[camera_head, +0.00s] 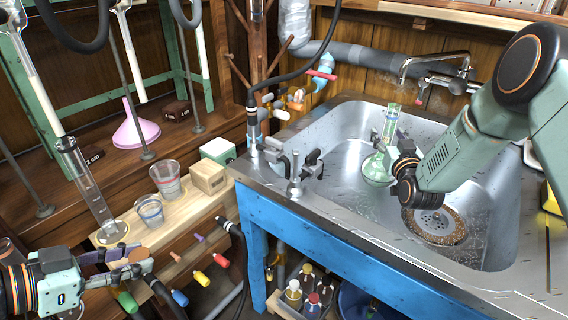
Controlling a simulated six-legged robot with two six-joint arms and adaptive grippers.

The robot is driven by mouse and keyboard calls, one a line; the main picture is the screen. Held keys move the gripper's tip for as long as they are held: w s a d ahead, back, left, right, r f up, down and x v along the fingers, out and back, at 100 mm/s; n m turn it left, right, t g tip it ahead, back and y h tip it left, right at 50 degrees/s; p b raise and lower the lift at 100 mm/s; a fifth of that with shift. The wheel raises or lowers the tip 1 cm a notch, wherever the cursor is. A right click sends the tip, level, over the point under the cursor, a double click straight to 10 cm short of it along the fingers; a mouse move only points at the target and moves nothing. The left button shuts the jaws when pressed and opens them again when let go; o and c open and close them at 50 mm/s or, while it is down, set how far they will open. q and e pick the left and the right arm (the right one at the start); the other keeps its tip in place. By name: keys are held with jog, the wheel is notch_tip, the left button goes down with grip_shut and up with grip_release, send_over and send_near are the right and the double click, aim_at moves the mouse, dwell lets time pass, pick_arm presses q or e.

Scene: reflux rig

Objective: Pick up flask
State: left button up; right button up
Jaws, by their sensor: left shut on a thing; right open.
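A greenish glass flask (377,169) with a round body and tall neck stands in the metal sink (345,135), on its left side. My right gripper (402,146) reaches in from the right and is open beside the flask's neck and body. It partly overlaps the flask, and I cannot tell whether it touches. My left gripper (138,264) is low at the left, in front of the wooden shelf.
The drain (434,222) lies below my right gripper, and the tap (435,65) is behind it. A glass cylinder (88,188), two beakers (166,181) and a wooden block (208,177) stand at the left. Coloured-handled tools (201,278) hang near my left gripper.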

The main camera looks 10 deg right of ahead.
jog(key=shift+w, duration=0.45)
jog(key=shift+d, duration=0.1)
grip_shut()
jog(key=shift+r, duration=0.1)
dwell(0.4)
